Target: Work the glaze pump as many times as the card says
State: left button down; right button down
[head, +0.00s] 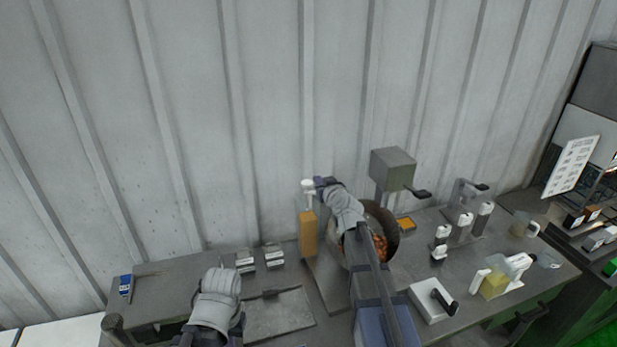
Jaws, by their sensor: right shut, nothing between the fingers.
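The glaze pump appears to be the tall amber container (308,236) with a white pump head (308,186), standing against the back wall in the head view. My right gripper (324,182) is shut and empty, just right of the white head and about level with it. I cannot tell whether they touch. A white card with rows of print (573,165) stands tilted at the far right; its print is too small to read. My left arm shows at the bottom, left of centre, but its fingers are not visible.
A drum with orange-brown contents (380,246) sits behind my right forearm. A grey box on a post (392,169) stands behind it. Several bottles (440,240) and a yellow-filled jug (494,284) are on the right. A blue item (125,285) lies at left, with bare tabletop beside it.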

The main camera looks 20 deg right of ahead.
jog(key=shift+w, duration=0.1)
jog(key=b, duration=0.3)
send_over(307, 184)
jog(key=s, duration=0.2)
notch_tip(307, 184, down, 3)
jog(key=shift+w+d+f+b, duration=0.1)
jog(key=shift+f+b, duration=0.8)
jog(key=shift+w+d+f+b, duration=0.1)
jog(key=shift+f+b, duration=0.75)
jog(key=shift+f, duration=0.05)
